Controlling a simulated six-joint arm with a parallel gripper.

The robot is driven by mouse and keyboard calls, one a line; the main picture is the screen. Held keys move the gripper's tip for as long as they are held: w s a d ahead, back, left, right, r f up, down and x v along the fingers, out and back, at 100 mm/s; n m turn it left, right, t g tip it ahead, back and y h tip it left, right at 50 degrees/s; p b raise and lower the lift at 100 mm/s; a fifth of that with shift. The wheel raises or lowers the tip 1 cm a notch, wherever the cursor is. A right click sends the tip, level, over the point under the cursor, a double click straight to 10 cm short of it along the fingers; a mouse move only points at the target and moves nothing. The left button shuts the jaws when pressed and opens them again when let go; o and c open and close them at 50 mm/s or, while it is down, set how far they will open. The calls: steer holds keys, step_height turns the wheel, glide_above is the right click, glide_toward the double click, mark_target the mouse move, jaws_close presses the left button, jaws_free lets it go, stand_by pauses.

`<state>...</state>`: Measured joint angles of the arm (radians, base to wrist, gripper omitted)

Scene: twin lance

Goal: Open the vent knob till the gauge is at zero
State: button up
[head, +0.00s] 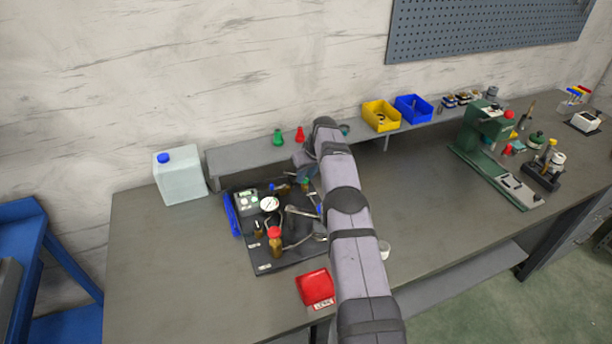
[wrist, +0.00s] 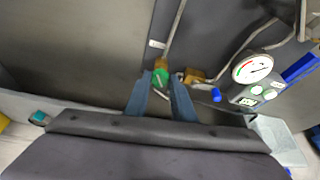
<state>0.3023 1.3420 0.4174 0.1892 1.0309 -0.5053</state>
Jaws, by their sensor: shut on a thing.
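My gripper (wrist: 161,84) is shut on a green knob (wrist: 162,78) on a brass fitting at the end of a metal tube, with one finger on each side. The knob's label cannot be read. The round white gauge (wrist: 252,68) is to the right in the wrist view, with red and green marks on its dial. Its needle is too small to read surely. In the head view the gauge (head: 270,204) stands on the dark panel (head: 265,266), and my arm reaches over the panel's right side, hiding part of it.
A blue knob (wrist: 216,95) on a brass valve sits close to the right of my gripper. A red-topped brass part (head: 275,242) stands at the panel's front. A red box (head: 314,286) lies in front, a white jug (head: 181,177) behind left. The bench's left side is clear.

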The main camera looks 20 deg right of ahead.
steer(key=o, duration=1)
steer(key=shift+r, duration=0.2)
steer(key=shift+b+v, duration=0.8)
steer(key=shift+b, duration=0.05)
steer(key=shift+b+v, duration=1)
steer(key=shift+v, duration=1.7)
